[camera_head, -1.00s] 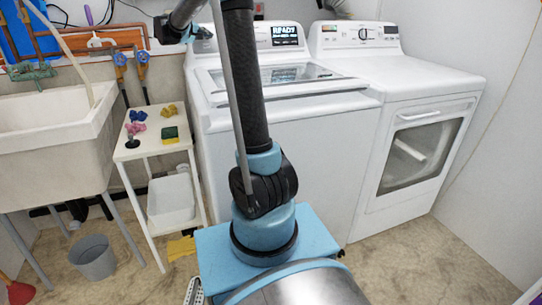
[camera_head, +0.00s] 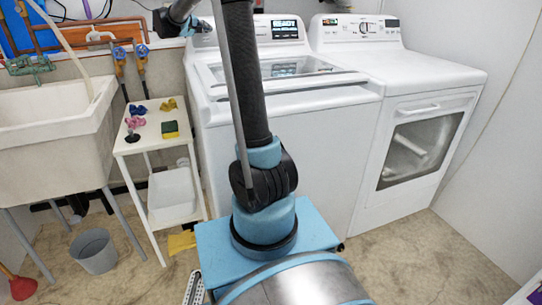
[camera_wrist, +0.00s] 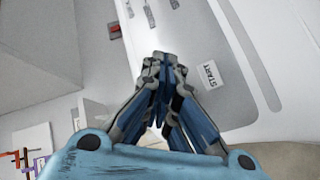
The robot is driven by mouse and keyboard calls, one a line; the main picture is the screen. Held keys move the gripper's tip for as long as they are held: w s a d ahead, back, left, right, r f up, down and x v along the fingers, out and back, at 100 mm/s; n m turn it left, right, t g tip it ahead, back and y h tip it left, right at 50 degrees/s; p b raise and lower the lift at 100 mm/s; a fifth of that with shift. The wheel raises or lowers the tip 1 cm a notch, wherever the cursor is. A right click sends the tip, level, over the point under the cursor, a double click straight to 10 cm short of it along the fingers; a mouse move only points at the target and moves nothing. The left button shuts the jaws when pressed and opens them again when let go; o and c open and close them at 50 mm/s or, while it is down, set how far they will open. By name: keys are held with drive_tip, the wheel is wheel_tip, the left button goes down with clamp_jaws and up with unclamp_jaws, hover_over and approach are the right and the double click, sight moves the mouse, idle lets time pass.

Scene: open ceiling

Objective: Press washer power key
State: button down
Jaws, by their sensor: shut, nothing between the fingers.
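The white top-loading washer (camera_head: 290,125) stands behind my arm, and its lit panel display (camera_head: 285,29) reads READY. My gripper (camera_head: 204,27) is at the left end of the washer's rear panel, partly dark and small in the head view. In the wrist view my gripper (camera_wrist: 161,60) is shut and empty, its fingertips over the light panel surface. I cannot tell whether the fingertips touch the panel.
A white dryer (camera_head: 410,130) stands right of the washer. A white side table (camera_head: 160,130) with sponges and small items is left of it, beside a utility sink (camera_head: 55,135). A grey bucket (camera_head: 94,251) stands on the floor.

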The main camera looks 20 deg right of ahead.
idle(0.4)
drive_tip(key=shift+w, duration=0.35)
drive_tip(key=shift+w+f, duration=0.1)
drive_tip(key=shift+w, duration=0.05)
idle(0.4)
drive_tip(key=shift+s+r, duration=0.2)
drive_tip(key=shift+s, duration=0.4)
drive_tip(key=shift+s+r, duration=0.35)
drive_tip(key=shift+s, duration=0.6)
drive_tip(key=shift+s+r, duration=0.35)
drive_tip(key=shift+s, duration=0.55)
drive_tip(key=shift+s+r, duration=0.35)
drive_tip(key=shift+s, duration=0.6)
